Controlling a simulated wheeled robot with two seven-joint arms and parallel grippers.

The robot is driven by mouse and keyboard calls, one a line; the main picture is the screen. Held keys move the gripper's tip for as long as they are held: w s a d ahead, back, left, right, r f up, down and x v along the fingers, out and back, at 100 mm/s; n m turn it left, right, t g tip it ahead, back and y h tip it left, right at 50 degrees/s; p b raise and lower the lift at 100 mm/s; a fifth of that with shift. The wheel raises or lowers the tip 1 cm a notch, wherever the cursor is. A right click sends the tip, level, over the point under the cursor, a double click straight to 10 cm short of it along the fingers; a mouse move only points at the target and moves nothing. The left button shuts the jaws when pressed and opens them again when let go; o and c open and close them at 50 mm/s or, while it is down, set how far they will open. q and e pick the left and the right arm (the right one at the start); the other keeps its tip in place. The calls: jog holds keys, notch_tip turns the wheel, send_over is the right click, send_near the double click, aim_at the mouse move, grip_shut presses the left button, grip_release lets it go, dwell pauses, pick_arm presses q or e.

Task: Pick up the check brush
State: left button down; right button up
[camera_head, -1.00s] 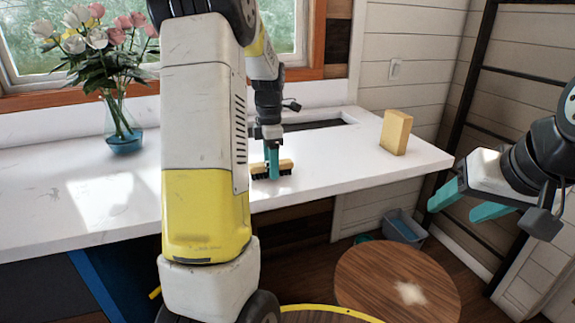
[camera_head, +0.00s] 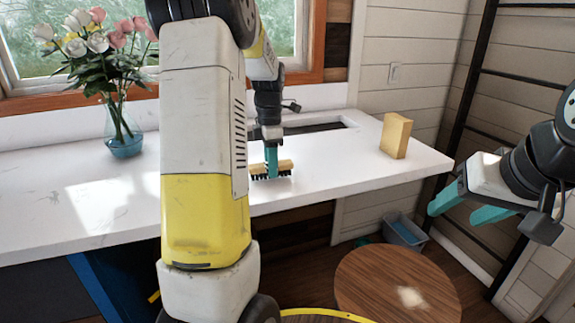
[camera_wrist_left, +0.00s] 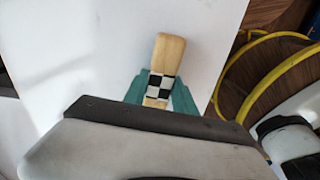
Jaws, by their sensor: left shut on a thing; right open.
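The check brush (camera_head: 285,166) has a wooden back and dark bristles and is at the front edge of the white counter, partly hidden by my arm and fingers. In the left wrist view the brush (camera_wrist_left: 168,54) shows a pale wooden end and a black-and-white check band between the teal fingers. My left gripper (camera_head: 271,170) is shut on the brush, pointing down. The bristles look at or just above the counter; I cannot tell whether they touch it. My right gripper (camera_head: 466,208) is open and empty, to the right of the counter.
A tan block (camera_head: 396,136) stands on the counter's right part, near a sink opening (camera_head: 318,127). Below are a round wooden stool (camera_head: 385,275) and a grey bin (camera_head: 405,232). The white counter (camera_head: 345,172) is clear around the brush.

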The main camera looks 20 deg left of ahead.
pick_arm(q)
notch_tip(320, 180, up, 2)
jog(key=shift+r, duration=0.25)
jog(key=d, duration=0.5)
jog(key=w+d+r, duration=0.1)
jog(key=d, duration=0.4)
jog(key=w+d, duration=0.1)
jog(key=d, duration=0.5)
jog(key=shift+r, duration=0.35)
